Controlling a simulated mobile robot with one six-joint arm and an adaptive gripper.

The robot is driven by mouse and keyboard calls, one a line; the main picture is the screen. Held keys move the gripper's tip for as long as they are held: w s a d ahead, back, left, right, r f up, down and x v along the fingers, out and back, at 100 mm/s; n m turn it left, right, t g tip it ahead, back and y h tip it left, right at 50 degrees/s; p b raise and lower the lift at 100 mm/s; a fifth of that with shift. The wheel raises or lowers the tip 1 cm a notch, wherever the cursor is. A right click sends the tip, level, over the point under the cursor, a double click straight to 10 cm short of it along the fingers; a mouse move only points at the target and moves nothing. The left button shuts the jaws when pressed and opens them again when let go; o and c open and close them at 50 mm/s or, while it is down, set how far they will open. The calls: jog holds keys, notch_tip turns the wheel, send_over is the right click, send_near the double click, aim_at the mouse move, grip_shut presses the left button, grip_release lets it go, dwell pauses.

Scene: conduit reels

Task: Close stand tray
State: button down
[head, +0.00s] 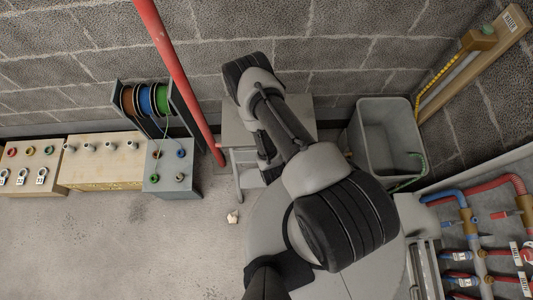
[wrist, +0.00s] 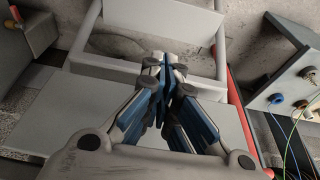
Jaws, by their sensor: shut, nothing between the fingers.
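The grey stand (head: 238,132) is against the block wall, left of the grey bin, with its legs on the floor. My arm covers much of it in the head view. In the wrist view its pale frame (wrist: 88,28) and flat grey top (wrist: 75,115) show. A pale panel (wrist: 110,70), which looks like the tray front, lies across the frame. I cannot tell how far the tray is out. My gripper (wrist: 164,66) is shut and empty, with its fingertips over the panel's upper edge. I cannot tell whether they touch it.
A red pole (head: 177,75) leans just left of the stand. A grey reel box (head: 172,173) with coloured reels stands farther left. A grey bin (head: 388,130) is to the right. Pipework (head: 470,235) fills the lower right. The floor (head: 110,240) at the left is mostly clear.

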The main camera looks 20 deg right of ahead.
jog(key=shift+w+d+f+b, duration=0.2)
jog(key=shift+w+f+b, duration=0.2)
jog(key=shift+f, duration=0.2)
jog(key=shift+w, duration=0.15)
dwell(0.3)
